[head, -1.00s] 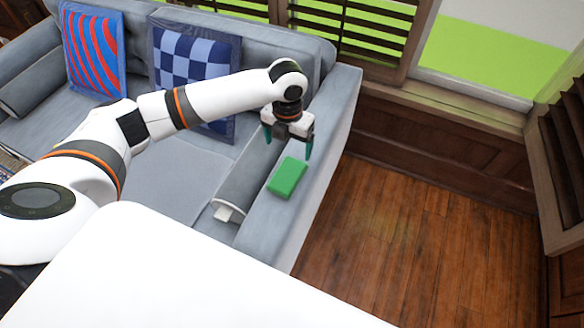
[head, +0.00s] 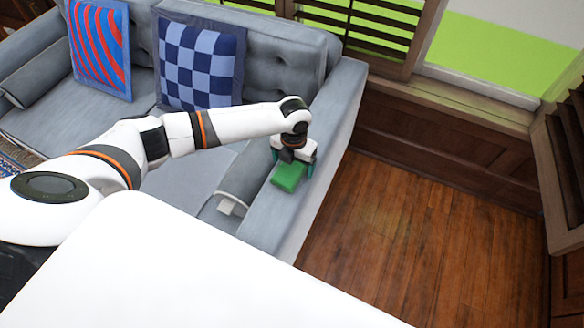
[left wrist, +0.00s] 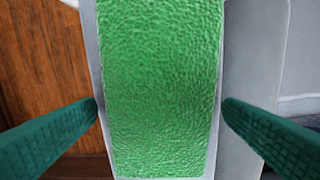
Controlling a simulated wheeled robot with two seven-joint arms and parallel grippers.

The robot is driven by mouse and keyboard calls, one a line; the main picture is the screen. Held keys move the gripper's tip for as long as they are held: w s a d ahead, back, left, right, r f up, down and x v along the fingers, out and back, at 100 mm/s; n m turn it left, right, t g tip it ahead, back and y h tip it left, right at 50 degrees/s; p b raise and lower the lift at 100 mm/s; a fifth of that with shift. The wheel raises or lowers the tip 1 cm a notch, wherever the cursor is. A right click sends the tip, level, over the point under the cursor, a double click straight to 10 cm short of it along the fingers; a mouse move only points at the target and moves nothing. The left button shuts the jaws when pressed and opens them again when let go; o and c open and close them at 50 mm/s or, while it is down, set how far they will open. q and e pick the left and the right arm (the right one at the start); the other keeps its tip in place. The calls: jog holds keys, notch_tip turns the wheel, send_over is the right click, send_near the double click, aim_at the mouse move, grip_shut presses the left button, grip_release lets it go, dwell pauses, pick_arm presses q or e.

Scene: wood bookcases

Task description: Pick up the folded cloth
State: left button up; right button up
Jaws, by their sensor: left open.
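The folded cloth (head: 287,177) is a small green block-like bundle lying on the right armrest of the sofa. In the left wrist view the cloth (left wrist: 160,90) fills the middle with its rough green surface. My left gripper (head: 292,168) is over the cloth, pointing down, with its teal fingers apart. In the left wrist view the left gripper's fingers (left wrist: 160,115) stand on either side of the cloth, with a gap to it on each side. The far part of the cloth is hidden by the gripper in the head view. My right gripper is not in view.
The cloth lies on the grey sofa's armrest (head: 262,222). A blue checkered pillow (head: 200,65) and a red-and-blue striped pillow (head: 100,48) lean on the sofa back. A small white object (head: 230,206) is at the inner side of the armrest. Wooden floor (head: 390,235) to the right is clear.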

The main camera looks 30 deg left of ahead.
aim_at(293, 164)
pick_arm(q)
jog(key=shift+c, duration=0.5)
jog(key=c, duration=1)
jog(key=shift+o, duration=0.2)
jog(key=shift+r, duration=0.1)
notch_tip(293, 164, up, 10)
jog(key=shift+p, duration=0.3)
